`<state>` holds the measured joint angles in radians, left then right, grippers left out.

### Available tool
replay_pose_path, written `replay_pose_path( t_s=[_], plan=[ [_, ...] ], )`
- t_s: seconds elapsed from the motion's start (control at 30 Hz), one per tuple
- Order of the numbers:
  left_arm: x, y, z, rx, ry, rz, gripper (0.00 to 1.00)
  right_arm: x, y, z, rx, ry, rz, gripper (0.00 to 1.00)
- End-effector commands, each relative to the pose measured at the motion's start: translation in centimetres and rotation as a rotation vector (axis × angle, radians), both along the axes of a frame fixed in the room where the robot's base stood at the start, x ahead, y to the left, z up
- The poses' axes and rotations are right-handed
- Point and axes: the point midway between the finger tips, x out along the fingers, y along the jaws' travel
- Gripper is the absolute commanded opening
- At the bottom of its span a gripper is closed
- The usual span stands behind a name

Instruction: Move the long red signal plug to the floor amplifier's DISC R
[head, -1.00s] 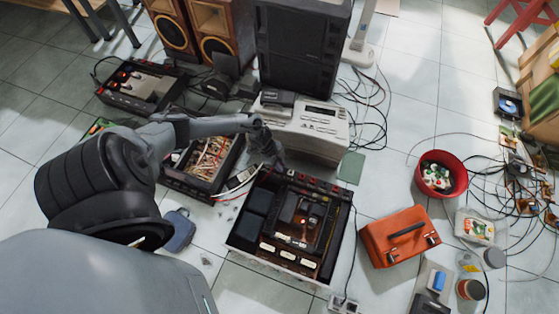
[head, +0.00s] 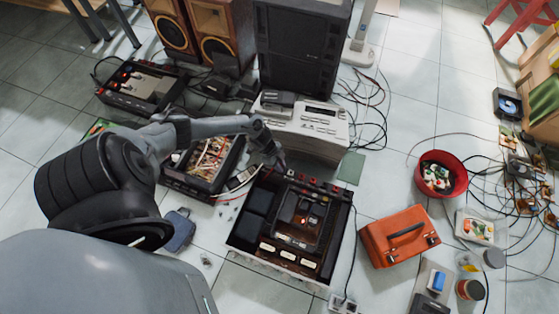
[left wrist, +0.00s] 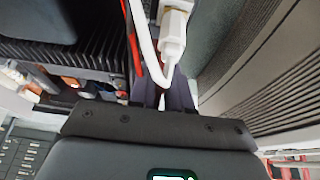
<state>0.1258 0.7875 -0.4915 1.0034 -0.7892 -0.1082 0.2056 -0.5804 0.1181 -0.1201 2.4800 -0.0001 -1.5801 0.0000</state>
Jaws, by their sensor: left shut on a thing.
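The floor amplifier (head: 342,232) is an open dark chassis on the tiles in the head view, with red sockets along its back edge. My left gripper (head: 279,163) is at that back edge, near its left corner, below the silver unit. In the left wrist view my left gripper (left wrist: 165,98) is shut; its grip is mostly hidden. A red lead (left wrist: 134,45) runs up beside the fingers, apparently from the long red signal plug, whose body I cannot make out. A white connector and cable (left wrist: 174,32) hang close in front of the fingers. My right gripper is not in view.
A silver unit (head: 318,120) stands close behind the amplifier. An open box of wiring (head: 210,160) is to the left, with red and white leads (head: 237,184) between. An orange toolbox (head: 400,237) and a red bowl (head: 441,172) stand right.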

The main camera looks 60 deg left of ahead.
Motion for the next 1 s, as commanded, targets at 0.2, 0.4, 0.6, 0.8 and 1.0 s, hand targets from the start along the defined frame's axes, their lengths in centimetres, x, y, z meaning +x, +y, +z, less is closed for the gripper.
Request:
replay_pose_path(
  t_s=[0.2,0.4,0.6,0.8,1.0],
  plan=[
    [0.01,-0.01,-0.01,0.0,0.0,0.0,0.0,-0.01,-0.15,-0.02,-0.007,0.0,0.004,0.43],
    [0.0,-0.01,-0.01,0.0,0.0,0.0,0.0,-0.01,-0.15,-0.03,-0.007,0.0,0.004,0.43],
    [-0.01,0.0,-0.01,0.0,0.0,0.0,0.42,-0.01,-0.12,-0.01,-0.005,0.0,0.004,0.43],
    [-0.02,-0.01,-0.03,0.0,0.0,0.0,0.48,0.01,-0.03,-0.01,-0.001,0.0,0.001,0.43],
    [-0.06,0.02,0.04,0.0,0.0,-0.001,0.48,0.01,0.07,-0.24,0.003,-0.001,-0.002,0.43]
  ],
)
